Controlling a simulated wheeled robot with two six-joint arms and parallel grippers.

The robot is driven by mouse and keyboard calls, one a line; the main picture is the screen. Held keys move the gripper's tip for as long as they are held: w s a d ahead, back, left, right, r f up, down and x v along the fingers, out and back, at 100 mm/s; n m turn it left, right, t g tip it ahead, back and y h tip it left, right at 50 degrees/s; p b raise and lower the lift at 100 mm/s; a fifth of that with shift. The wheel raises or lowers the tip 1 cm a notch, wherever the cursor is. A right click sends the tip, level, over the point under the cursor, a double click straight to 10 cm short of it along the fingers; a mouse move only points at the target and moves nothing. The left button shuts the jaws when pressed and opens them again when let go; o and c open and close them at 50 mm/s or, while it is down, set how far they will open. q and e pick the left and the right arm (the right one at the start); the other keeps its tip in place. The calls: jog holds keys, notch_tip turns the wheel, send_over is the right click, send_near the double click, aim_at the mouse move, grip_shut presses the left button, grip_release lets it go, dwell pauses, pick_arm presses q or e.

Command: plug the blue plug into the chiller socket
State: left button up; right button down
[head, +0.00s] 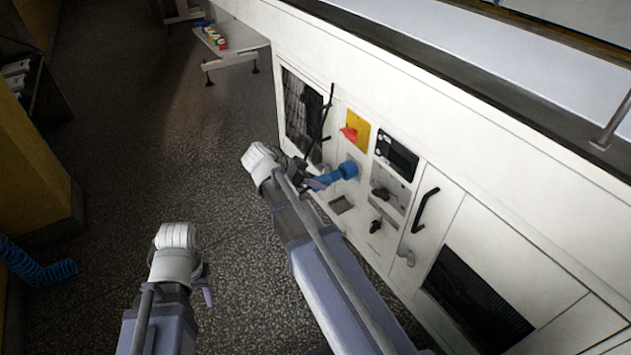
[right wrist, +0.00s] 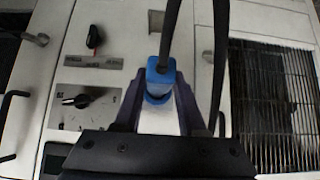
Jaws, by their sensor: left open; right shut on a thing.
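The blue plug (head: 322,182) is at my right gripper (head: 308,186), in front of the white machine panel. The right gripper is shut on the plug; in the right wrist view (right wrist: 160,112) its dark fingers stand either side of a blue part (right wrist: 160,82). The blue chiller socket (head: 348,170) sits on a grey plate on the panel. Plug and socket look in line and very close in the head view; I cannot tell whether they touch or how deep the plug is. My left gripper (head: 206,286) is open and empty over the floor, low and left.
A red switch on a yellow plate (head: 356,132), a black display (head: 396,156) and dark knobs (head: 382,194) surround the socket. A black handle (head: 425,210) juts from the panel. Dark cables (right wrist: 170,35) cross the right wrist view. The speckled floor to the left is open.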

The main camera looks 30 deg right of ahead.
aim_at(328, 175)
jog(key=shift+w+d, duration=0.15)
jog(key=shift+d, duration=2)
dwell(0.4)
jog(key=shift+a, duration=1.8)
jog(key=shift+d, duration=1.95)
jog(key=shift+c, duration=2)
grip_release()
jog(key=p+v, duration=0.5)
jog(key=v, duration=0.2)
jog(key=shift+d+r, duration=0.1)
jog(key=shift+d, duration=0.05)
jog(key=shift+a+r, duration=0.25)
jog(key=shift+a, duration=0.2)
